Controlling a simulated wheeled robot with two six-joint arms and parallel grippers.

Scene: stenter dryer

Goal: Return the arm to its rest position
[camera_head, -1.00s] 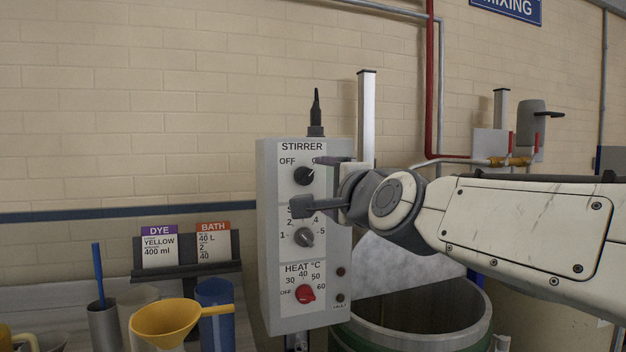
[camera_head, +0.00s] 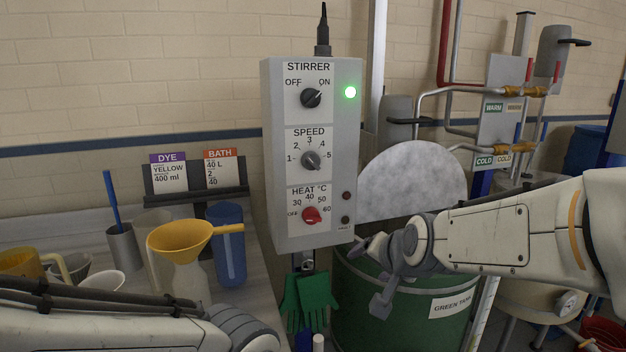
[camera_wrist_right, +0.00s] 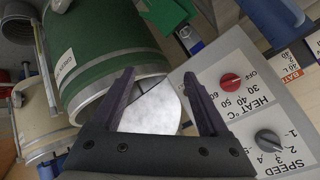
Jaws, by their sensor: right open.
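My right arm (camera_head: 490,235) reaches in from the right, in front of the green tank (camera_head: 403,315). Its gripper (camera_head: 369,272) is open and empty, below and right of the stirrer control box (camera_head: 311,155), apart from its knobs. In the right wrist view the two dark fingers (camera_wrist_right: 160,75) are spread, with the tank and box beyond them. The stirrer knob (camera_head: 311,98) points towards ON and a green lamp (camera_head: 350,92) is lit. My left arm (camera_head: 130,325) lies across the lower left corner; its gripper is out of view.
A yellow funnel (camera_head: 180,241), a blue cup (camera_head: 229,245) and other vessels stand on the bench at left. Green gloves (camera_head: 308,300) hang below the box. Pipes and valves (camera_head: 508,110) are at right. A pale round lid (camera_head: 412,182) rises behind the tank.

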